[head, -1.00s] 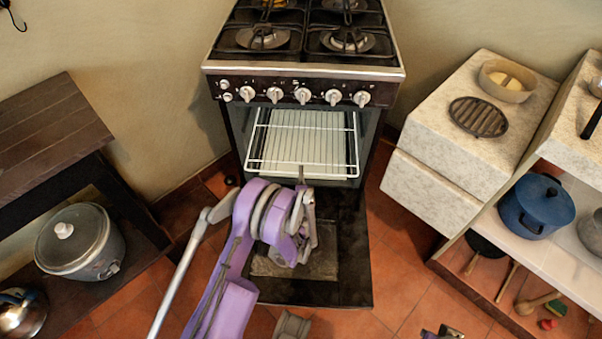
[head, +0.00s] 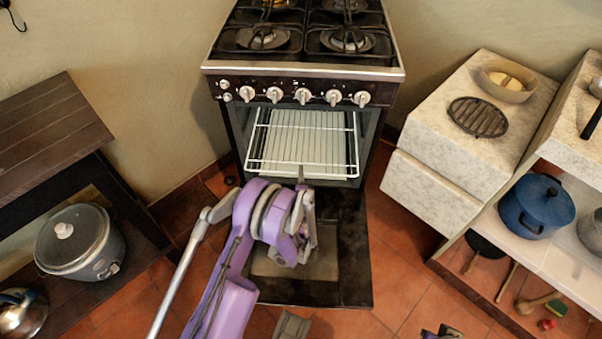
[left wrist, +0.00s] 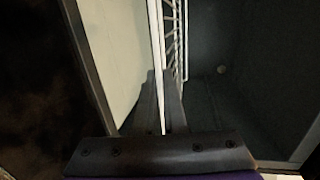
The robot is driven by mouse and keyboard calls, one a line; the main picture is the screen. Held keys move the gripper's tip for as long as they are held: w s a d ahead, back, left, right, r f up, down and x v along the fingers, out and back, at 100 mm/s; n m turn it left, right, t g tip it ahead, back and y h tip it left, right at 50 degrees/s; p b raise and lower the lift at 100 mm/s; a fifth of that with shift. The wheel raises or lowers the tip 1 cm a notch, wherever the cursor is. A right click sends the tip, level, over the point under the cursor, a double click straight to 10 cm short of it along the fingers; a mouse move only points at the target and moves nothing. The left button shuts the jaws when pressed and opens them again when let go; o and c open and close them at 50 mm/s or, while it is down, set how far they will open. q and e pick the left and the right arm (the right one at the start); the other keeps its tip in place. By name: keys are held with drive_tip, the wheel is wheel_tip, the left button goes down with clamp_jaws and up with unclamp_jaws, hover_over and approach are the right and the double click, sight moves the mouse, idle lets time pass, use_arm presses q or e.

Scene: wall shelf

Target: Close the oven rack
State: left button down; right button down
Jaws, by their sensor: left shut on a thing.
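The oven rack (head: 275,168) is a white wire rack inside the oven (head: 232,125), with a pale slatted surface behind its front bar. The oven door (head: 350,270) is folded down flat, open. My left gripper (head: 301,176) reaches over the door to the middle of the rack's front edge. In the left wrist view, the two dark fingers (left wrist: 162,100) are shut on the white front bar of the rack (left wrist: 154,40). The exact contact is small and dim in the head view.
Stove knobs (head: 303,96) and burners (head: 345,40) are above the oven opening. A dark wooden table with a rice cooker (head: 78,240) stands left. White stone cabinets (head: 440,185) and a shelf with a blue pot (head: 537,205) stand right.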

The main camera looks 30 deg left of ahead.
sight(303, 157)
use_arm(q)
drive_tip(key=x, duration=0.2)
drive_tip(key=r+x, duration=0.1)
drive_tip(key=x, duration=0.5)
drive_tip(key=shift+w+d+r+b, duration=0.2)
drive_tip(key=shift+w+r+b, duration=0.1)
drive_tip(key=shift+w, duration=0.25)
drive_tip(key=c, duration=1)
unclamp_jaws()
drive_tip(key=p+v, duration=0.1)
drive_tip(key=v, duration=0.9)
drive_tip(key=shift+s+d+p, duration=0.15)
drive_tip(key=shift+s+p, duration=0.2)
drive_tip(key=shift+r, duration=0.15)
